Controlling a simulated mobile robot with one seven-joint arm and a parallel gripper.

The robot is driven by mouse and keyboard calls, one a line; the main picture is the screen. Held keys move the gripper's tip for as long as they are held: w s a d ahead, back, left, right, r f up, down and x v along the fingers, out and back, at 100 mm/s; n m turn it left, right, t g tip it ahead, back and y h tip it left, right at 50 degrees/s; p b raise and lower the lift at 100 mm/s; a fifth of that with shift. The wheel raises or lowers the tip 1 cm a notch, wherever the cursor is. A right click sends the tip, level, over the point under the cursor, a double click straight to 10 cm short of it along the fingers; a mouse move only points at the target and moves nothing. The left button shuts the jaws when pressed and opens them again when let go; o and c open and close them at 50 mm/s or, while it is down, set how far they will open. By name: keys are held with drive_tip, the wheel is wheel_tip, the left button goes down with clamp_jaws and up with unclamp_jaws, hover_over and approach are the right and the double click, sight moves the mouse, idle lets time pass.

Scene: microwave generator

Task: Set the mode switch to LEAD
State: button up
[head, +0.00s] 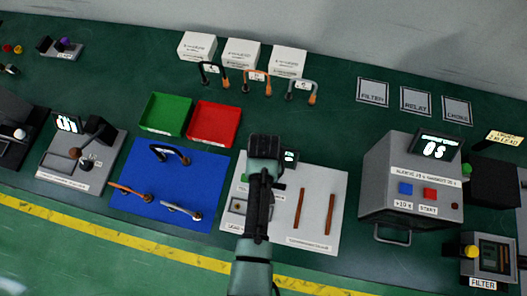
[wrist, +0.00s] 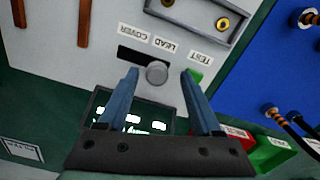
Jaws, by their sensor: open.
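The mode switch is a round grey knob (wrist: 156,72) on a dark slot (wrist: 130,55) in a light grey panel (wrist: 60,75). In the wrist view the knob is at the slot's right end, close to the LEAD label (wrist: 165,45); the slot's bare part lies towards the COVER label (wrist: 133,32). My gripper (wrist: 160,71) is open, with one blue finger on each side of the knob. I see gaps beside the knob, but cannot tell the fingers' height over it. In the head view my gripper (head: 264,155) hides the switch.
A green TEST button (wrist: 194,76) is close to the right finger. A lit display (wrist: 140,120) lies behind the fingers. In the head view a blue mat (head: 150,207) with cables is left, and a grey device (head: 405,165) stands right.

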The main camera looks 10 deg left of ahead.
wheel_tip(320, 180, up, 12)
drive_tip(key=b, duration=0.1)
drive_tip(key=shift+r, duration=0.25)
drive_tip(key=shift+a, duration=0.1)
idle(0.4)
